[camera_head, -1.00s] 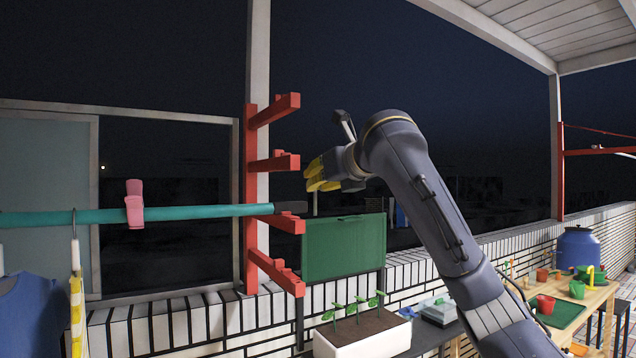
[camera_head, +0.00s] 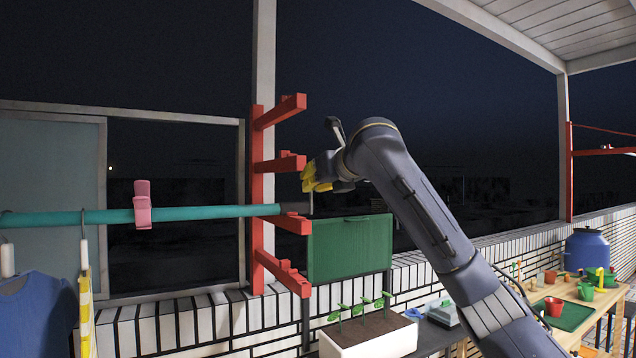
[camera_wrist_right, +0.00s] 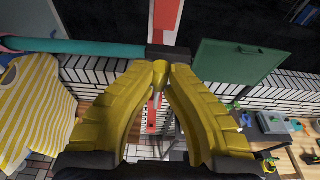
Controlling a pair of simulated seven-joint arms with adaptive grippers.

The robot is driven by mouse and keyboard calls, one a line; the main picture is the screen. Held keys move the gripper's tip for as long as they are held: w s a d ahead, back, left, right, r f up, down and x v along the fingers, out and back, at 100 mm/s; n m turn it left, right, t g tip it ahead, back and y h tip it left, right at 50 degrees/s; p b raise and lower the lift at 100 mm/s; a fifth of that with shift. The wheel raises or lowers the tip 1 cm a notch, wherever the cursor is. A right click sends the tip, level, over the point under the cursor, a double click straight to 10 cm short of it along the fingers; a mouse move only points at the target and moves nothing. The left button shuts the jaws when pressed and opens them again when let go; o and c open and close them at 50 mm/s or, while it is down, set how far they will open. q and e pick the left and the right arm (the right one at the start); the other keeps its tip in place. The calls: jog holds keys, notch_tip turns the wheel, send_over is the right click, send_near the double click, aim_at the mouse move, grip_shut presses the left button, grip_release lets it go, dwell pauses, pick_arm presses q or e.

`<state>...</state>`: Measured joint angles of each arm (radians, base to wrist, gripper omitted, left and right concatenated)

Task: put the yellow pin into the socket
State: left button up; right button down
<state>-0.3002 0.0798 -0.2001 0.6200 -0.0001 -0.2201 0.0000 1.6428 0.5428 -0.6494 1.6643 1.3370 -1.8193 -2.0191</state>
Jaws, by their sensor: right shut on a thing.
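My right gripper (camera_head: 309,181) is shut on the yellow pin, in front of the red rack. In the right wrist view, the yellow fingertips (camera_wrist_right: 160,68) meet around the pin (camera_wrist_right: 158,78), whose yellow head shows between them. In the head view, the pin's thin grey shank (camera_head: 311,204) points down below the fingers, close to the dark end piece (camera_head: 294,208) of the teal rod. That dark piece (camera_wrist_right: 168,52) also shows just beyond the fingertips in the wrist view. I cannot make out the socket's opening. My left gripper is not in view.
The teal rod (camera_head: 190,213) rests on the red rack (camera_head: 258,185) and carries a pink clip (camera_head: 142,205), a blue garment (camera_head: 40,310) and a yellow-striped one (camera_head: 86,312). A green panel (camera_head: 350,248) and planter (camera_head: 368,335) stand right of the rack.

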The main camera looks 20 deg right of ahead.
aim_at(311, 197)
jog(key=shift+x, duration=2)
jog(key=shift+f, duration=1.7)
jog(key=c, duration=1.4)
grip_release()
jog(key=shift+o, duration=0.2)
jog(key=shift+s+r, duration=0.1)
jog(key=shift+s, duration=0.2)
jog(key=shift+v, duration=1.25)
